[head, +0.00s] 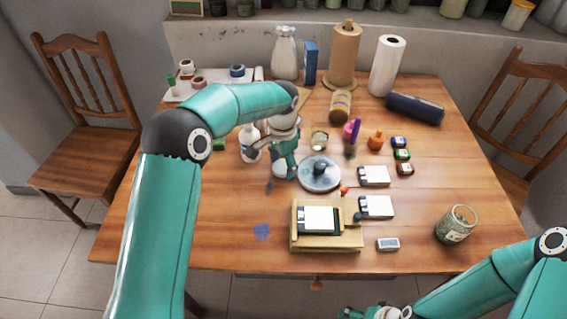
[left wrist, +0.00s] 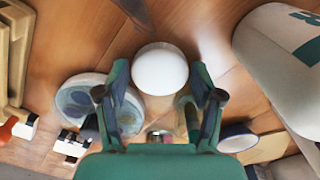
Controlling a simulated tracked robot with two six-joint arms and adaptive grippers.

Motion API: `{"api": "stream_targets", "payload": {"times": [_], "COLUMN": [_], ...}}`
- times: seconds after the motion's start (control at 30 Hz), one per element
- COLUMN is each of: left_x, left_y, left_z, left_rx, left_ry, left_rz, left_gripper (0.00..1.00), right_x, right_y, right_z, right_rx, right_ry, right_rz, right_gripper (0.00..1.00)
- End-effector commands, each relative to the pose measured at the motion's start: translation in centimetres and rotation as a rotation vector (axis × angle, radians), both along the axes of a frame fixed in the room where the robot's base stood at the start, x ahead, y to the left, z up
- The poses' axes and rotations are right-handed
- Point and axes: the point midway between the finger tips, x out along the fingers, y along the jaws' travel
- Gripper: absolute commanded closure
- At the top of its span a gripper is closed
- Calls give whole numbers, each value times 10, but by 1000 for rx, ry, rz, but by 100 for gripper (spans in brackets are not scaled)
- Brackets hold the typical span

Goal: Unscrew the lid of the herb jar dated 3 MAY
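My left gripper (head: 285,160) points down over the left middle of the table. In the left wrist view its two fingers (left wrist: 160,85) are spread, with a round white lid or top (left wrist: 160,69) between their tips and a visible gap on each side. The pale body under it (head: 281,166) is mostly hidden by the gripper in the head view. A glass jar with greenish contents and a label (head: 455,225) stands at the front right. I cannot read a date on either. My right gripper (head: 375,312) is partly cut off at the bottom edge.
A white bottle (head: 250,146) stands close left of my left gripper, and a round dish (head: 320,186) close right. A wooden stand (head: 340,241) and white-labelled boxes (head: 375,207) lie in front. Paper rolls (head: 387,65) stand behind. The front left of the table is mostly clear.

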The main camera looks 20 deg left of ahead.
Motion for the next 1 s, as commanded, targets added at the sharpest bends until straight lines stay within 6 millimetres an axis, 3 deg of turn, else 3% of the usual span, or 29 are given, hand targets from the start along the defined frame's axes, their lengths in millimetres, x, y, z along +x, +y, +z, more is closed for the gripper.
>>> {"api": "stream_targets", "payload": {"times": [0.37, 0.53, 1.0], "left_x": [0, 1, 1], "left_y": [1, 0, 1], "left_z": [1, 11, 99], "left_rx": [0, 0, 0], "left_ry": [0, -3, -2], "left_rz": [1, 1, 1], "left_gripper": [17, 17, 17], "right_x": [0, 0, 0], "right_y": [0, 0, 0], "right_z": [1, 2, 8], "right_rx": [0, 0, 0], "right_ry": [0, 0, 0], "right_rz": [0, 0, 0], "right_gripper": [8, 8, 8]}}
